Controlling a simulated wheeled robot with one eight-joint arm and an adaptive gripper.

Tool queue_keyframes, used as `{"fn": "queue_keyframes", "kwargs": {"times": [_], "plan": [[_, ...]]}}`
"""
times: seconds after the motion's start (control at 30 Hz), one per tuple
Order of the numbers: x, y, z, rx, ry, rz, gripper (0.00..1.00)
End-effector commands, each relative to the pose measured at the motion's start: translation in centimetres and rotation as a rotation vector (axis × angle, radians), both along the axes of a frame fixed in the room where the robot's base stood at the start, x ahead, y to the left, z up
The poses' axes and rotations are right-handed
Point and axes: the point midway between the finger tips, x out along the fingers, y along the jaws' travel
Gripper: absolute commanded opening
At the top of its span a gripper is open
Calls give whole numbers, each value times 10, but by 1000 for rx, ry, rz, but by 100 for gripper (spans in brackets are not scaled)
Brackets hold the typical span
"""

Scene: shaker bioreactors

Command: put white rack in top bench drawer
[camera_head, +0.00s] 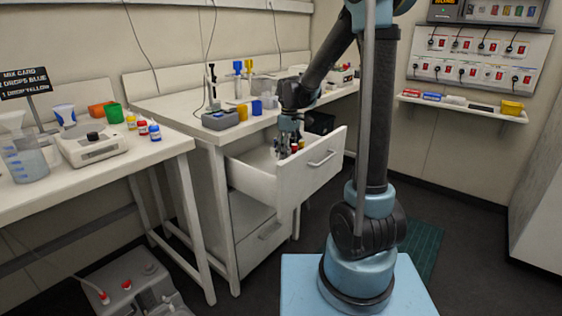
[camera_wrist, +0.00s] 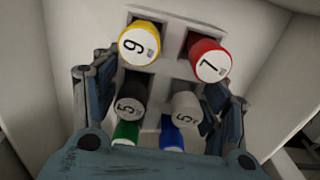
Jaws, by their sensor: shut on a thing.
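The white rack (camera_wrist: 172,48) is between my gripper's fingers in the wrist view. My gripper (camera_wrist: 160,90) is shut on the rack, a finger at each side. In the head view my gripper (camera_head: 286,148) points down inside the open top bench drawer (camera_head: 318,172). Some caps show beside it, but the rack body is mostly hidden. I cannot tell whether the rack touches the drawer floor.
A dark bin-like object (camera_head: 320,122) is just behind the drawer.

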Motion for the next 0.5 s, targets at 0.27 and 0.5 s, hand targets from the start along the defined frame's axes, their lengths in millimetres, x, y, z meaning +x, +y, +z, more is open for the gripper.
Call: {"fn": "queue_keyframes", "kwargs": {"times": [0.27,0.5], "plan": [[0,0,-39,0,0,0,40],[3,5,-43,0,0,1,40]]}}
